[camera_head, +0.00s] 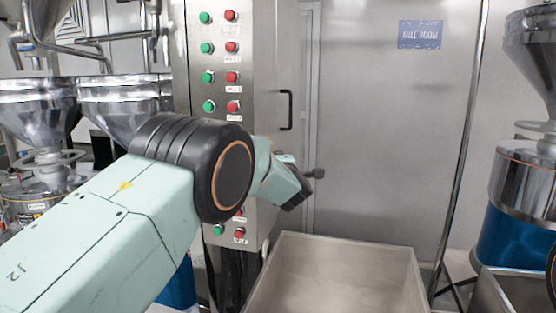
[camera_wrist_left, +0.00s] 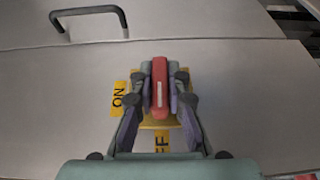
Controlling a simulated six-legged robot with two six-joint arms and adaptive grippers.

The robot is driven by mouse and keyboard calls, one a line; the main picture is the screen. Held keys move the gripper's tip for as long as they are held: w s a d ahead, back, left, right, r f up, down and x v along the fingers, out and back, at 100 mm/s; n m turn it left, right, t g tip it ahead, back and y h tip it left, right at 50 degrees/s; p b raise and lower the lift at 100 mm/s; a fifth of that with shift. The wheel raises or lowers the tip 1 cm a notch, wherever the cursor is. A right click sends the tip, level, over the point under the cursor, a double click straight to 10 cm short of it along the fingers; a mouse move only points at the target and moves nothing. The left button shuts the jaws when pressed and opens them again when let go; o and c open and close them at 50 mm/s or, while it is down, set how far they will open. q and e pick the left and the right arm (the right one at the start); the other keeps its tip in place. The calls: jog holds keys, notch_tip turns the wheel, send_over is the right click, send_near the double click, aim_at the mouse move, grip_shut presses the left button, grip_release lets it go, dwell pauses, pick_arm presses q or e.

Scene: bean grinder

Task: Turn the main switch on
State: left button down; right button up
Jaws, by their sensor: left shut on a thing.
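The main switch has a red handle (camera_wrist_left: 160,88) on a yellow plate (camera_wrist_left: 152,122), mounted on a grey metal panel in the left wrist view. An ON label (camera_wrist_left: 118,98) is left of the handle. A partly hidden label ending in FF (camera_wrist_left: 162,142) is below it. The handle runs up and down in this view, in line with the FF label. My left gripper (camera_wrist_left: 160,100) is shut on the handle, one finger on each side. In the head view my left arm reaches to the cabinet's side; the switch and fingertips are hidden there.
The steel control cabinet (camera_head: 275,60) carries several green and red buttons and a black door handle (camera_head: 286,110). A metal bin (camera_head: 345,243) stands below to the right. Steel grinders flank the scene, one at the right (camera_head: 525,190). A grey door (camera_head: 390,130) is behind.

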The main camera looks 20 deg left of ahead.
pick_arm(q)
jog(key=shift+r+m+g+h+p, duration=0.3)
jog(key=shift+g+p, duration=0.5)
jog(key=shift+p, duration=1.65)
jog(key=shift+f+g+p, duration=0.15)
jog(key=shift+g+p, duration=0.25)
jog(key=shift+p, duration=0.15)
jog(key=shift+f+m+g+h, duration=0.1)
jog(key=shift+m+g+h, duration=0.25)
jog(key=shift+g, duration=0.85)
jog(key=shift+m+g+h, duration=0.25)
jog(key=shift+m+g, duration=0.1)
jog(key=shift+g, duration=0.35)
jog(key=c, duration=1.3)
grip_release()
jog(key=shift+s+d, duration=0.1)
